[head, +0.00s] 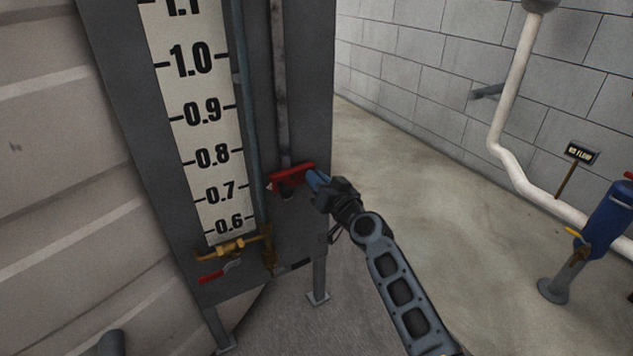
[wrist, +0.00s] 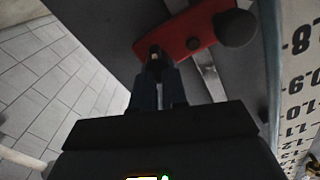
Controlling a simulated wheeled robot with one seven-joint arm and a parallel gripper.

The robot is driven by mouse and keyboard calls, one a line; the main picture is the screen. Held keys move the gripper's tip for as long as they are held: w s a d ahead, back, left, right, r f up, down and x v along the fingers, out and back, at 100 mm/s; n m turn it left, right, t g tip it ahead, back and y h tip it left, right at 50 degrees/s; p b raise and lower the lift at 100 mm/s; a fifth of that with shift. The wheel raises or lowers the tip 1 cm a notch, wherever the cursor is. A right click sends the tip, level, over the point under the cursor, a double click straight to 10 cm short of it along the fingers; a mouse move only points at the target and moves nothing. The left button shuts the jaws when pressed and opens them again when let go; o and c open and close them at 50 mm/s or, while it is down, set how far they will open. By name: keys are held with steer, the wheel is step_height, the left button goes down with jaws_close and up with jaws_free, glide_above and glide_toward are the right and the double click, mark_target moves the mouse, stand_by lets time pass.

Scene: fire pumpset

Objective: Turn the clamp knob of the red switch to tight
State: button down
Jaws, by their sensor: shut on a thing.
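The red switch (head: 291,178) is a red bar on the grey gauge panel, beside a vertical pipe. It also shows at the top of the wrist view (wrist: 190,34). A dark round knob (wrist: 236,27) is at its right end there. My gripper (head: 314,180) is at the right end of the switch in the head view. In the wrist view its fingers (wrist: 157,68) are closed on a small dark part at the switch's lower left end, which looks like the clamp knob. The fingertips largely hide that part, and its turn position cannot be told.
A white level scale (head: 200,120) stands left of the switch. A brass valve (head: 232,246) and a red-handled lever (head: 211,276) are below. A blue post (head: 606,218) and white pipe (head: 510,100) are at the right. The floor between is clear.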

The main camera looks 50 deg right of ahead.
steer(key=m, duration=0.9)
steer(key=f+m, duration=0.1)
steer(key=m, duration=0.3)
steer(key=shift+s+d+m, duration=0.15)
steer(key=shift+d+m, duration=0.25)
steer(key=shift+f, duration=0.1)
steer(key=c, duration=1.2)
jaws_free()
steer(key=shift+o, duration=0.2)
steer(key=v, duration=0.7)
steer(key=shift+s, duration=0.4)
steer(key=shift+a, duration=0.15)
